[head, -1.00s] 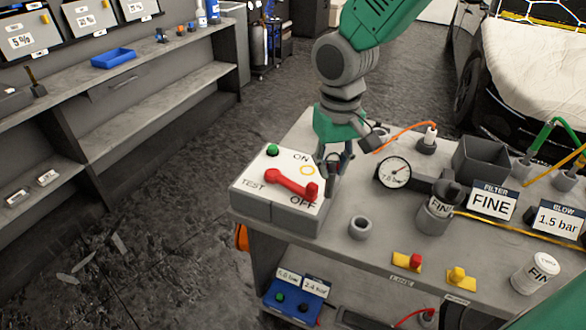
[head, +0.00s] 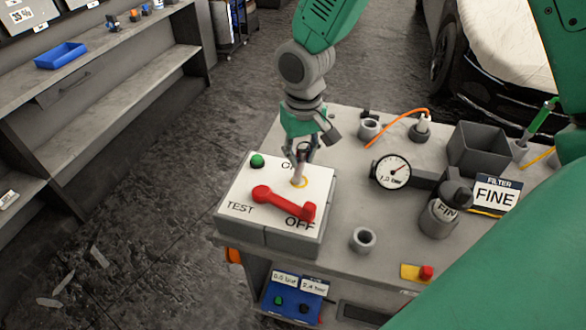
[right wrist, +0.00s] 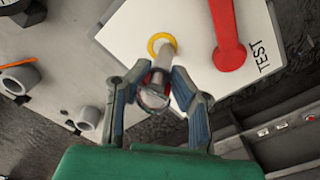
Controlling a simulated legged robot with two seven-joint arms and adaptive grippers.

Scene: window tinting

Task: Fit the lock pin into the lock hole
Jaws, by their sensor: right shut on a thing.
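The lock pin (head: 298,170) is a slim grey pin, upright in my right gripper (head: 301,152). My right gripper is shut on its upper part, above the white switch panel (head: 245,182). The lock hole is marked by a yellow ring (head: 305,184) on the panel, near the partly hidden ON label. In the right wrist view, the pin (right wrist: 158,72) reaches between the fingers to the yellow ring (right wrist: 152,42). Its lower end overlaps the ring; I cannot tell whether it has entered the hole. My left gripper is not in view.
A red lever (head: 285,202) lies beside the ring, its free end near OFF. A green button (head: 257,160) sits at the panel's corner. A pressure gauge (head: 391,171), grey cup (head: 363,239) and FINE canister (head: 440,215) stand to the right. Green arm parts cover the right side.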

